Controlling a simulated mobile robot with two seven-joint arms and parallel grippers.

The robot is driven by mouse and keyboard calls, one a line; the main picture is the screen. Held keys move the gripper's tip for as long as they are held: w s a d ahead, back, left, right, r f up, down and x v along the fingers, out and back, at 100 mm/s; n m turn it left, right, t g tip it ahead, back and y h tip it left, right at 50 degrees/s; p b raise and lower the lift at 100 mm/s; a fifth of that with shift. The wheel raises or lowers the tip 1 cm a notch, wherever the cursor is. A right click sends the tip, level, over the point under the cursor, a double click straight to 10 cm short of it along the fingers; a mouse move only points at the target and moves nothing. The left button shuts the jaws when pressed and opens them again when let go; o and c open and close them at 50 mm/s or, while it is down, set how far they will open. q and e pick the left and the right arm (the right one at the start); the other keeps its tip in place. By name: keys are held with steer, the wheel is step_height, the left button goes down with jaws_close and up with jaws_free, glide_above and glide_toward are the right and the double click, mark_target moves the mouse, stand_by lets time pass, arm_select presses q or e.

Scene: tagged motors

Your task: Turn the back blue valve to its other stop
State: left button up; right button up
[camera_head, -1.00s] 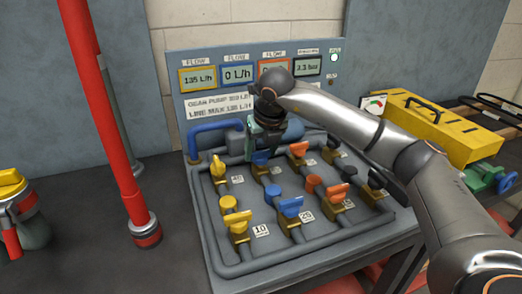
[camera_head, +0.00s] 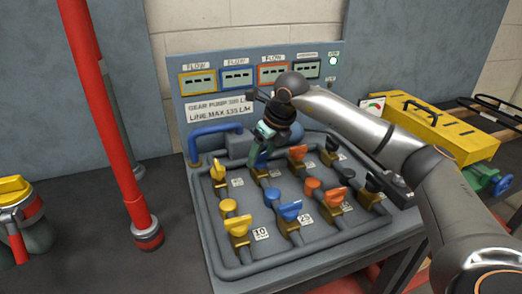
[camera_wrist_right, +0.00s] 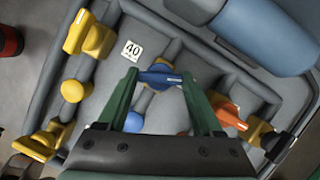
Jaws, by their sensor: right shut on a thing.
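The back blue valve has a blue handle (camera_wrist_right: 160,78) on a brass body (camera_head: 259,173), in the back row beside the back yellow valve. My right gripper (camera_head: 257,158) reaches down onto it from above. In the right wrist view, its green fingers (camera_wrist_right: 160,84) are shut on the two ends of the handle, which lies roughly left to right across the picture. In the head view the gripper mostly hides the handle. The front blue valve (camera_head: 290,210) stands nearer on the panel. My left gripper is out of view.
A yellow valve (camera_head: 218,168) stands left of the gripped valve and an orange valve (camera_head: 297,153) right of it. A blue pump (camera_wrist_right: 262,35) is close behind. Four-part display panel (camera_head: 256,78) stands at the back; its displays show dashes. A red post (camera_head: 105,110) rises at left.

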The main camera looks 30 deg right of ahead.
steer(key=n+p, duration=0.1)
steer(key=n+y, duration=0.1)
steer(key=n, duration=0.1)
steer(key=n+p, duration=0.1)
steer(key=shift+w+d+r+n+g+y+p, duration=0.15)
steer(key=shift+r+n+g+y+p, duration=0.1)
steer(key=shift+n+g+y+p, duration=0.1)
steer(key=shift+n+y+p, duration=0.25)
steer(key=shift+n+p, duration=0.3)
steer(key=shift+n, duration=0.4)
steer(key=shift+n+g, duration=0.35)
steer(key=shift+n, duration=0.05)
steer(key=shift+w+n+y+p, duration=0.1)
steer(key=shift+n+y+p, duration=0.2)
steer(key=shift+n+p, duration=0.45)
steer(key=shift+d+f+n+g, duration=0.1)
steer(key=shift+n+g, duration=0.4)
steer(key=shift+n, duration=0.35)
steer(key=shift+w+n+g+y, duration=0.1)
steer(key=shift+n+g+y, duration=0.2)
steer(key=shift+n, duration=0.6)
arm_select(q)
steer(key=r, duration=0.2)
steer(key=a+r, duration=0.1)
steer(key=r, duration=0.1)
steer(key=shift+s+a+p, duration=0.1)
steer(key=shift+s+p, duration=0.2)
arm_select(e)
steer(key=shift+n, duration=0.3)
